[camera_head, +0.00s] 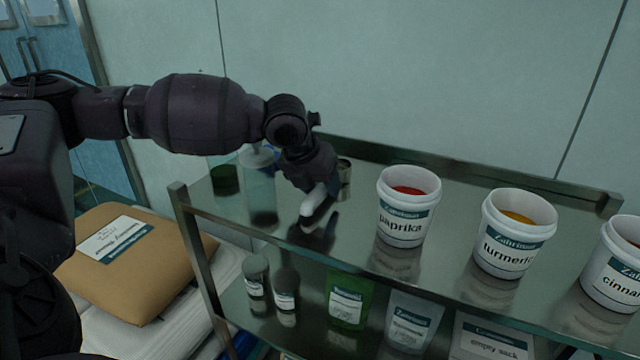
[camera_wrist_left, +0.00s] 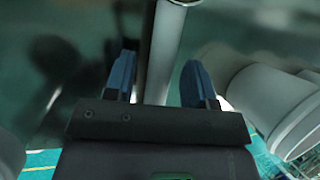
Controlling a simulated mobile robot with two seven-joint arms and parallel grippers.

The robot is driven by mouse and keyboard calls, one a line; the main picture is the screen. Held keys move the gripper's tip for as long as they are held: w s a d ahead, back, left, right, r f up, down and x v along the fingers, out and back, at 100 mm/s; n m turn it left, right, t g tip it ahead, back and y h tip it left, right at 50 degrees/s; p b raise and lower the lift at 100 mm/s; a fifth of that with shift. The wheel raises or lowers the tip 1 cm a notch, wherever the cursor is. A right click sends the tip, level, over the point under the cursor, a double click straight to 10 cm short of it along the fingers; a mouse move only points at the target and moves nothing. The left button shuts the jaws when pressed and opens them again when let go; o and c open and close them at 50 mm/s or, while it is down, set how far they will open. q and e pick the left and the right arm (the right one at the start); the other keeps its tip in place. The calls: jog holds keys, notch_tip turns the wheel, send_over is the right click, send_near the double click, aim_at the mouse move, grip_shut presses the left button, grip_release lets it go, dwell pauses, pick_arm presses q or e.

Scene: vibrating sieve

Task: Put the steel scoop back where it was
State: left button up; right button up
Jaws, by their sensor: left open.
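My left gripper (camera_head: 314,182) is low over the top shelf of the steel rack, left of the paprika tub. In the left wrist view its two blue-tipped fingers (camera_wrist_left: 159,78) are apart. A pale grey metal bar, which looks like the handle of the steel scoop (camera_wrist_left: 165,45), lies between them, with a gap to the right finger. In the head view a pale end of what looks like the scoop (camera_head: 313,201) shows below the gripper. The rest of the scoop is hidden or unclear. My right gripper is not in view.
The rack's top shelf (camera_head: 455,205) carries the paprika tub (camera_head: 405,222), turmeric tub (camera_head: 510,245) and cinnamon tub (camera_head: 615,275). A clear jar (camera_head: 258,185) and a small metal can (camera_head: 345,182) stand close to the gripper. A raised rail (camera_head: 480,172) runs along the back.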

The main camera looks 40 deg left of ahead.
pick_arm(q)
jog(key=p+v, duration=0.4)
jog(key=v, duration=0.8)
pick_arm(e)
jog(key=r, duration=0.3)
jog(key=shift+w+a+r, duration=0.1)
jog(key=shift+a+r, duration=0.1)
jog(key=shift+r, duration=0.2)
pick_arm(q)
jog(key=shift+r, duration=0.1)
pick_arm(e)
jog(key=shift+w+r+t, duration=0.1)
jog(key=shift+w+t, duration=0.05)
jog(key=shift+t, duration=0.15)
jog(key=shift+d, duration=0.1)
